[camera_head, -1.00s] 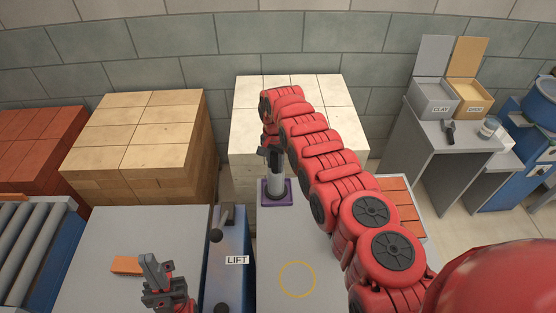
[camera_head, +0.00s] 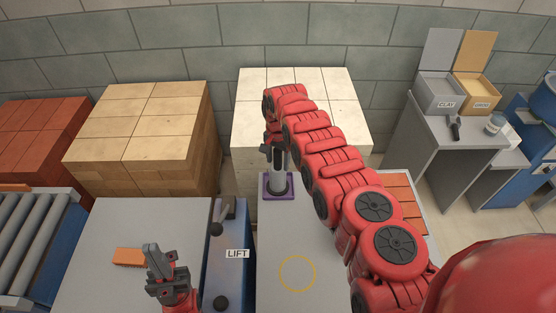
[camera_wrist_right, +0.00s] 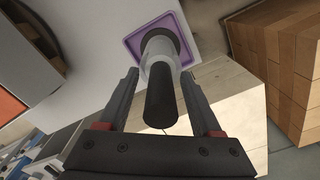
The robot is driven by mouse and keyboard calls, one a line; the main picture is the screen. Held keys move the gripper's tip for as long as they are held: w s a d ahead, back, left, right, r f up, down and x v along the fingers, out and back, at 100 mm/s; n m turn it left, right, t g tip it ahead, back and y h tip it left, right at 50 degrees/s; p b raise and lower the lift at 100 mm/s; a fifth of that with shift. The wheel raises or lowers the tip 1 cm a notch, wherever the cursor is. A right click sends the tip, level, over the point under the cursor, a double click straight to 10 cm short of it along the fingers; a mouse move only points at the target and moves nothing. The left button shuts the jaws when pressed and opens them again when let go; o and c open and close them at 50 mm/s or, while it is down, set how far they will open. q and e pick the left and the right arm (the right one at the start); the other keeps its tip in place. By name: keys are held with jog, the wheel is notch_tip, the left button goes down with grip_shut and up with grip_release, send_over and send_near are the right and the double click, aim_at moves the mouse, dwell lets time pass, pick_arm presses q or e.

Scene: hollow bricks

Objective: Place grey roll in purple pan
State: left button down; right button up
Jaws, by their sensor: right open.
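The grey roll (camera_head: 278,184) stands upright within the purple pan (camera_head: 265,194) on the grey table. In the right wrist view the roll's pale body (camera_wrist_right: 158,49) sits inside the pan's purple rim (camera_wrist_right: 131,46), and its dark handle (camera_wrist_right: 161,98) points toward the camera. My right gripper (camera_head: 276,160) is above the pan. Its fingers are open on either side of the handle, with gaps showing on both sides in the wrist view. My left gripper (camera_head: 153,250) is over the left grey table, apart from the roll and pan; its finger gap is unclear.
An orange brick (camera_head: 128,256) lies near my left gripper. A blue lift unit (camera_head: 232,277) with a lever stands between the tables. Pale blocks (camera_head: 330,100) are stacked behind the pan. An orange ring (camera_head: 297,273) marks clear table in front.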

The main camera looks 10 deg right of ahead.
aim_at(279, 151)
jog(key=shift+w+d+r, duration=0.1)
jog(key=shift+r, duration=0.45)
notch_tip(279, 151, up, 3)
jog(key=shift+d+f+p, duration=0.1)
jog(key=shift+d+p, duration=0.05)
jog(key=shift+p, duration=0.4)
notch_tip(279, 151, up, 7)
jog(key=b, duration=0.2)
jog(key=shift+b, duration=0.4)
jog(key=shift+a+r, duration=0.2)
jog(key=shift+r, duration=0.5)
jog(key=shift+f, duration=0.1)
